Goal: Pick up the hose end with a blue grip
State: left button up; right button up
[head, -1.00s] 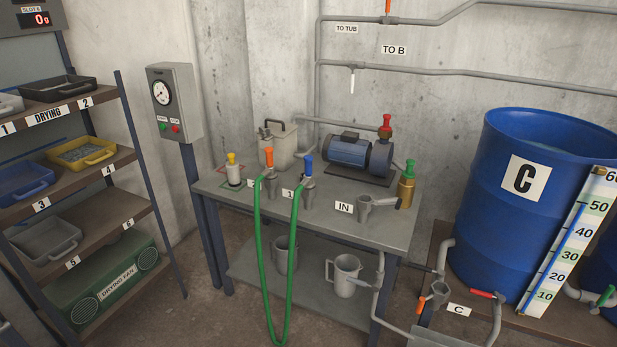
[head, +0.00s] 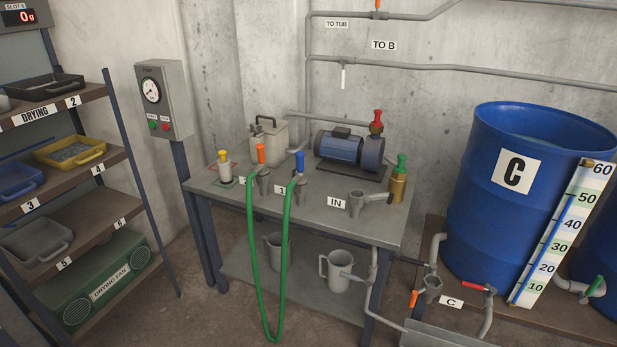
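The blue grip (head: 299,162) is on one end of a green hose (head: 284,240). It stands upright in a grey holder (head: 300,190) near the front edge of the grey table. The hose's other end has an orange grip (head: 261,154) and stands in a second grey holder to its left. The hose hangs in a long loop over the table's front edge. Neither of my grippers shows in the head view.
The table (head: 321,221) also bears a pump (head: 340,146), a grey can (head: 268,142), a yellow-topped fitting (head: 224,166), a green-topped brass fitting (head: 399,183) and the IN socket (head: 357,202). A shelf rack (head: 120,141) stands left. Blue drum C (head: 490,190) stands right.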

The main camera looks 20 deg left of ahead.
aim_at(300, 179)
jog(key=i+j, duration=0.15)
jog(key=i, duration=0.45)
jog(key=i+j+u, duration=0.1)
jog(key=i, duration=0.5)
